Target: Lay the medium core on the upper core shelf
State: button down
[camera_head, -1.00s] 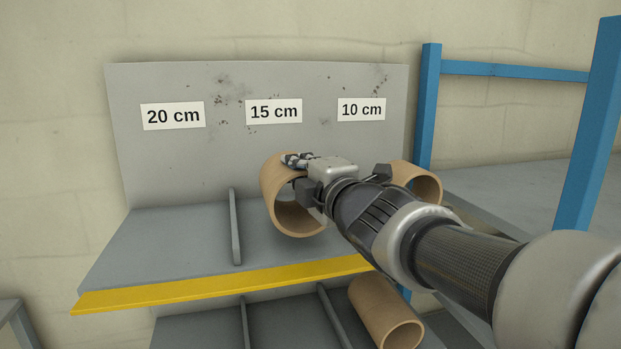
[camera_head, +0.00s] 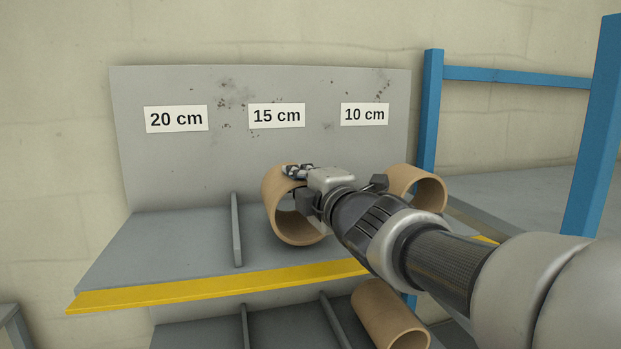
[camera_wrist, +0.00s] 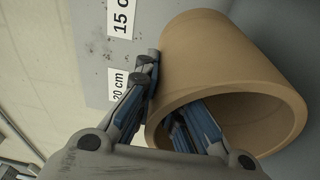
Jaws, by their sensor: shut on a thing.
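A tan tubular core (camera_head: 277,215) is in my gripper (camera_head: 298,186), over the upper core shelf (camera_head: 165,250) in the bay below the 15 cm label (camera_head: 277,116). Its open end faces me. In the wrist view my gripper (camera_wrist: 165,105) is shut on the wall of this core (camera_wrist: 215,60), one finger outside and the other inside the tube. The core is just right of a divider (camera_head: 237,230). I cannot tell whether its underside touches the shelf.
Another core (camera_head: 402,176) sits at the right below the 10 cm label (camera_head: 364,114), partly behind my arm. A core (camera_head: 385,315) lies on the lower level. The bay below the 20 cm label (camera_head: 176,118) is empty. A yellow strip (camera_head: 200,288) edges the shelf; a blue post (camera_head: 430,110) stands right.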

jog(key=shift+f+b, duration=0.6)
jog(key=shift+b, duration=0.05)
jog(key=c, duration=1.6)
grip_release()
jog(key=shift+f, duration=0.1)
jog(key=shift+d, duration=0.1)
jog(key=v, duration=1.2)
